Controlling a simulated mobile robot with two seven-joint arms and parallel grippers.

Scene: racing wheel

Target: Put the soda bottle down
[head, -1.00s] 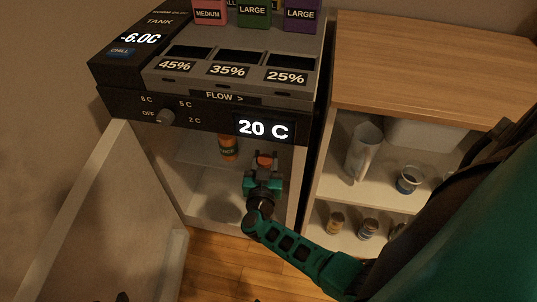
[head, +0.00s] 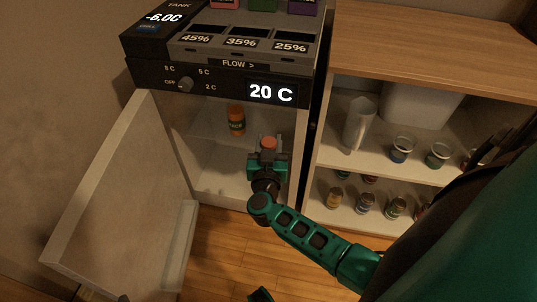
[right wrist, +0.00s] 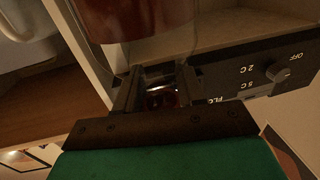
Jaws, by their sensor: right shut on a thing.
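My right gripper (head: 268,160) is inside the open cooler compartment, near its right wall. It is shut on the soda bottle, whose orange-red top (head: 269,143) shows just beyond the fingers. In the right wrist view, the dark red soda bottle (right wrist: 135,20) extends past the two fingers (right wrist: 157,95), with its clear narrower part between them. The gripper and arm hide much of the bottle in the head view, and I cannot tell whether its base touches a surface.
An orange bottle (head: 236,121) stands on the cooler's shelf to the left. The cooler door (head: 115,205) hangs open on the left. The control panel (head: 225,87) overhangs the opening. A wooden cabinet (head: 430,45) with a pitcher (head: 357,124), cups and jars stands on the right.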

